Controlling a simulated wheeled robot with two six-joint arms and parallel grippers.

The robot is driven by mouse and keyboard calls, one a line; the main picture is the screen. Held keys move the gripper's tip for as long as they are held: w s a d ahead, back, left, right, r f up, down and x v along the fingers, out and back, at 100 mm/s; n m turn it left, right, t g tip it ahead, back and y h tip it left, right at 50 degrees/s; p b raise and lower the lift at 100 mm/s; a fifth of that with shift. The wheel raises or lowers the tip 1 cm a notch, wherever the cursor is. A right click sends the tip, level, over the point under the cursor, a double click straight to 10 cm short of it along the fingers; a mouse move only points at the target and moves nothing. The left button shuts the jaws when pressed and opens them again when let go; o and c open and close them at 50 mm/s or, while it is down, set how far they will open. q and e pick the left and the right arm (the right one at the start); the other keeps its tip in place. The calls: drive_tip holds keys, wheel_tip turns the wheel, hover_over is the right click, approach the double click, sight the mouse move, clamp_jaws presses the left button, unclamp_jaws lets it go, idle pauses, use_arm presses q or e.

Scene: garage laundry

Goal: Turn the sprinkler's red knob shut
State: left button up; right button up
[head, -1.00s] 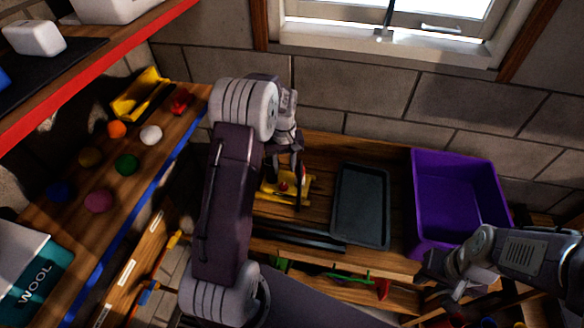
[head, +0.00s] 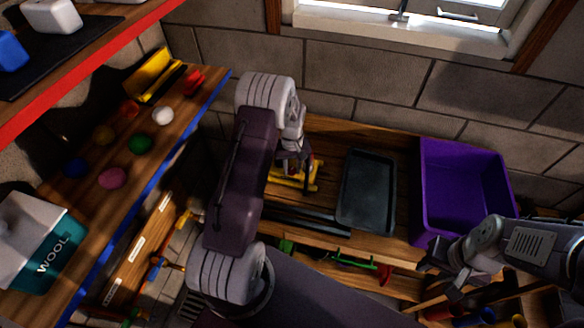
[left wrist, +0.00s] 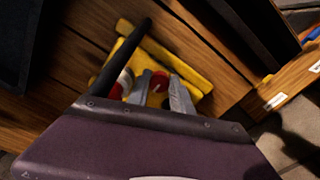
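The yellow sprinkler (head: 285,181) lies on the wooden bench; my left gripper (head: 297,166) is over it and hides most of it in the head view. In the left wrist view the yellow sprinkler (left wrist: 178,58) shows with its red knob (left wrist: 158,82) and a black bar across it. My left gripper's fingers (left wrist: 158,94) are apart, pointing down at the sprinkler, with the red knob between them; I cannot tell whether they touch it. My right gripper (head: 442,276) is open and empty at the bench's front right, below the purple bin.
A dark tray (head: 368,192) lies right of the sprinkler, and a purple bin (head: 430,200) stands further right. Black bars (head: 305,220) lie along the bench front. A side shelf (head: 150,175) at left holds several coloured balls and a wool box (head: 50,255).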

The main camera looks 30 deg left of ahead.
sight(293, 171)
use_arm(q)
drive_tip(key=shift+n, duration=0.4)
clamp_jaws()
drive_tip(key=n, duration=0.3)
drive_tip(key=shift+w+d+r+p, duration=0.1)
drive_tip(key=shift+p, duration=0.2)
drive_tip(key=n, duration=0.3)
drive_tip(key=shift+w+n, duration=0.1)
drive_tip(key=shift+n, duration=0.3)
drive_tip(key=o, duration=0.7)
unclamp_jaws()
drive_tip(key=shift+o, duration=0.2)
wheel_tip(293, 171, up, 9)
